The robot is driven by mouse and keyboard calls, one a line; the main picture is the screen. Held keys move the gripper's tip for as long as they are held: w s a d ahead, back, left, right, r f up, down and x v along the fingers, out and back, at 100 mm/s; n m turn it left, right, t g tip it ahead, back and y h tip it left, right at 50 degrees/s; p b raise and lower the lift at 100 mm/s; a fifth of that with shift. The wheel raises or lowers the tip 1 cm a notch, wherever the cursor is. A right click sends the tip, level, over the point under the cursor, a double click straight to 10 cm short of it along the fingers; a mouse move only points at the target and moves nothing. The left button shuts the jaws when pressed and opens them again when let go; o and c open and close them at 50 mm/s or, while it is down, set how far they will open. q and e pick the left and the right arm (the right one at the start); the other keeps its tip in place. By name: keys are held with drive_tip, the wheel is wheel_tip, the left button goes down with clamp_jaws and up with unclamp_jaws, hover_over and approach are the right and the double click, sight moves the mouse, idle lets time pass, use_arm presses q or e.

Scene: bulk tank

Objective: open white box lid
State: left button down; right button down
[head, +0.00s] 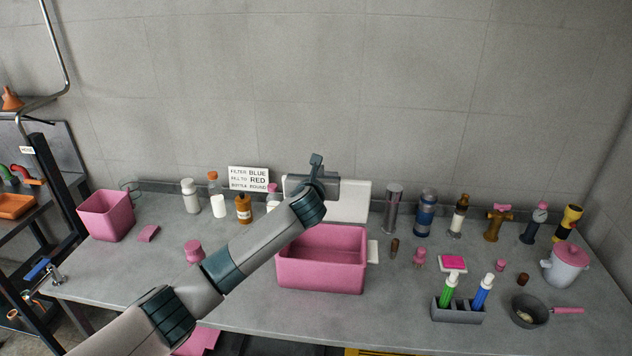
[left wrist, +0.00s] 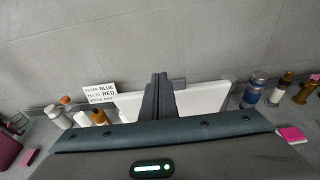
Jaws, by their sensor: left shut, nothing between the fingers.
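A white upright panel (head: 352,203), seemingly the box lid, stands raised behind a pink open-topped bin (head: 322,277) in the middle of the table. It also shows in the left wrist view (left wrist: 203,98), on both sides of my fingers. My left gripper (head: 316,160) is shut and empty, above and in front of the panel's top left part. In the left wrist view its fingers (left wrist: 160,80) are together; I cannot tell whether they touch the panel. My arm hides part of the panel and the bin's left rim. My right gripper is out of view.
A lettered sign (head: 249,178) and several bottles stand left of the panel. A metal cylinder (head: 393,209) and a blue canister (head: 425,212) stand to its right. A pen holder (head: 457,313) and pan (head: 528,312) are at front right.

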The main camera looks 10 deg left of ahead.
use_arm(q)
drive_tip(key=shift+b+v, duration=0.8)
drive_tip(key=shift+v, duration=2.05)
